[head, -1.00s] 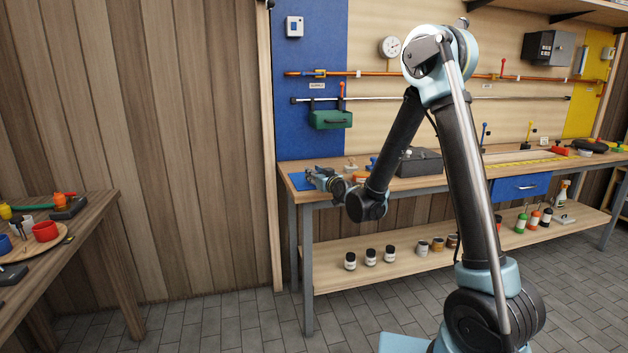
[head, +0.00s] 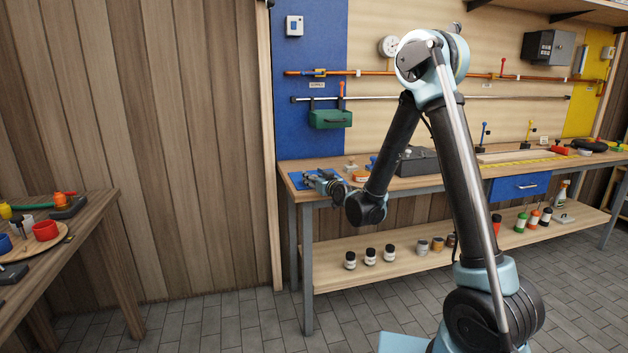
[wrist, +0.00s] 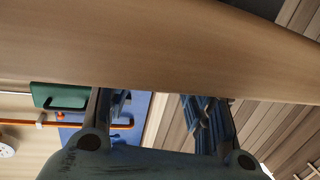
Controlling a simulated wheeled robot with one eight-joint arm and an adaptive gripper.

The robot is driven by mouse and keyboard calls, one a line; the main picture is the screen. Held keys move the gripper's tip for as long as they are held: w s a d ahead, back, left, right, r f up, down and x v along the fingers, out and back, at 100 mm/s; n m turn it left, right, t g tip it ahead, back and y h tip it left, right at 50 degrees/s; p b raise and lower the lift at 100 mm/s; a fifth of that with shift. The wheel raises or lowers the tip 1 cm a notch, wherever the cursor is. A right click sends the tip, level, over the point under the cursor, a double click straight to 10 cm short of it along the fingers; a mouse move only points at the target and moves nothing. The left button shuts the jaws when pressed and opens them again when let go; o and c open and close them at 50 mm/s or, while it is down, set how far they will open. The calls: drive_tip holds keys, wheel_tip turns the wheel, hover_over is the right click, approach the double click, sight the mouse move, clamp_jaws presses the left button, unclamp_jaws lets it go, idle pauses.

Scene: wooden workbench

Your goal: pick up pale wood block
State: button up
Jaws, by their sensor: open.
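My gripper (head: 312,179) is at the left end of the workbench (head: 440,179), over or beside a blue mat (head: 297,181). In the wrist view its two fingers stand wide apart, with nothing seen between them (wrist: 160,115); their tips are hidden at the top. A broad, smooth pale wood surface (wrist: 140,45) crosses the top of that view, very close to the camera. I cannot tell whether it is the pale wood block or part of the bench. In the head view I cannot make out the block for certain; my gripper may cover it.
A small pale item with a knob (head: 351,166) stands behind my gripper, and a dark grey case (head: 420,161) lies to its right. A green toolbox (head: 330,119) hangs above. Jars (head: 370,255) stand on the lower shelf. A side table (head: 95,212) is at far left.

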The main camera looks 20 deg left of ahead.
drive_tip(key=shift+r, duration=0.1)
drive_tip(key=v, duration=1.2)
drive_tip(key=shift+d, duration=0.15)
